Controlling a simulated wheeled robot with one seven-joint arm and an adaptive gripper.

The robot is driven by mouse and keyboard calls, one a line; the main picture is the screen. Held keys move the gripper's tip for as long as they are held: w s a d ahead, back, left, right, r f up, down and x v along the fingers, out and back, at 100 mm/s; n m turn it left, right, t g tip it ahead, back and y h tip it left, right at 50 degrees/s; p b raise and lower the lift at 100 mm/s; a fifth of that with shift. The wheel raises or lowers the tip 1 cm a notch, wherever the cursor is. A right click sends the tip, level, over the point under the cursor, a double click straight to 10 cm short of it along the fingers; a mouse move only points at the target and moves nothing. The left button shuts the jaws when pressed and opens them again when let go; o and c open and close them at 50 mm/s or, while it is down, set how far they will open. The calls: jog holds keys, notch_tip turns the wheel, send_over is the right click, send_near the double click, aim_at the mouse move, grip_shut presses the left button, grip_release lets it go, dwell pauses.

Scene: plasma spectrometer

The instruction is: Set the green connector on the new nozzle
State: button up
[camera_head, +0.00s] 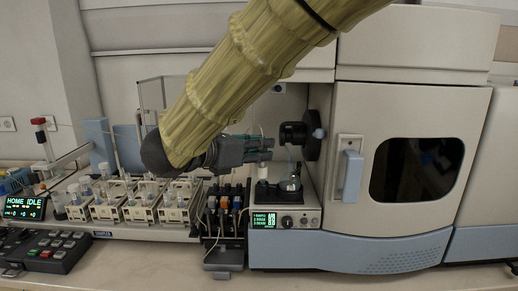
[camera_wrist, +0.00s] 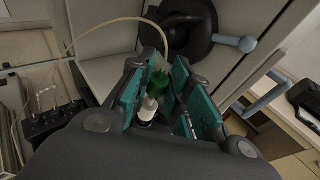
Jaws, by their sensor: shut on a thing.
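My gripper (camera_head: 268,149) reaches into the open bay of the spectrometer in the head view. In the wrist view its teal-padded fingers (camera_wrist: 163,80) are shut on the green connector (camera_wrist: 159,83). A pale thin tube (camera_wrist: 100,26) runs from the connector's end, arching up and left. A white piece (camera_wrist: 149,106) with a dark base lies right against the connector on the palm side. I cannot tell whether this is the new nozzle or how the two are joined. The fingers partly hide the connector, and the head view does not show it clearly.
A black round fitting (camera_head: 297,138) is on the bay's right wall, just beyond my gripper. A rounded vessel (camera_head: 290,184) stands below. The pump block (camera_head: 228,205) and sample racks (camera_head: 148,205) are left; the cabinet door handle (camera_head: 351,175) is right.

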jog(key=shift+f+b, duration=1.15)
jog(key=shift+b, duration=0.25)
jog(key=o, duration=0.8)
jog(key=v, duration=1.2)
jog(key=shift+f, duration=0.1)
